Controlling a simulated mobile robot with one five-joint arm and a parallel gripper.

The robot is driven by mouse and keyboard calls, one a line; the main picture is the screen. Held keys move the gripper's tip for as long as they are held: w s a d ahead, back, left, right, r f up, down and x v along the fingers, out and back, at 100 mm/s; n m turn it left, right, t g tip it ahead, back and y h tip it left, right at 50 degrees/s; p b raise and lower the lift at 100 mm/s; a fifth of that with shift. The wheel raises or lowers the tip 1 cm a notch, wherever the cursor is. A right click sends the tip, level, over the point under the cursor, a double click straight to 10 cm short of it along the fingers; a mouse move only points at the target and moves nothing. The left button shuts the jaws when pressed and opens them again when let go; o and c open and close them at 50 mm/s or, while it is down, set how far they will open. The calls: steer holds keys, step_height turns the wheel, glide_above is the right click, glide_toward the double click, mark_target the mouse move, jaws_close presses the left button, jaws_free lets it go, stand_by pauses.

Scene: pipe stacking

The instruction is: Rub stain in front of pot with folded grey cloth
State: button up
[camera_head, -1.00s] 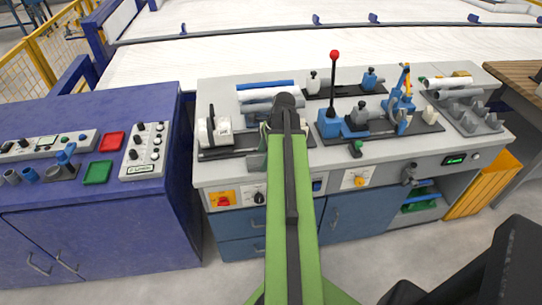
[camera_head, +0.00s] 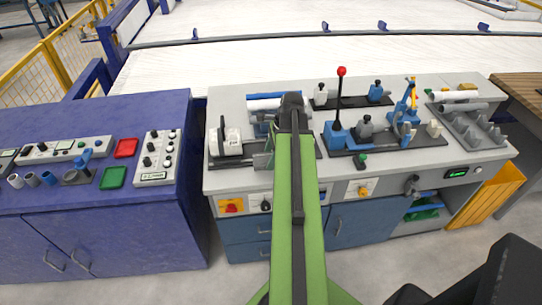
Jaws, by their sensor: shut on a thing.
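My green arm runs up the middle of the head view, and its dark end with my gripper (camera_head: 292,118) is over the left part of the grey workbench (camera_head: 228,178). The arm hides most of the jaws. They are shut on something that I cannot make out. A blue pipe (camera_head: 276,95) and a white pipe (camera_head: 265,104) lie close behind and left of the gripper. I see no pot, no folded grey cloth and no stain that I can pick out.
A white device (camera_head: 228,141) stands left of the gripper. A red-knobbed lever (camera_head: 341,72) and a blue press (camera_head: 405,122) stand to the right. A grey rack (camera_head: 473,124) with pipes is at the bench's right end. A blue cabinet (camera_head: 100,230) with controls is at left.

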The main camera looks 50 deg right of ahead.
step_height(320, 180, up, 3)
steer(key=p, duration=0.3)
stand_by(0.4)
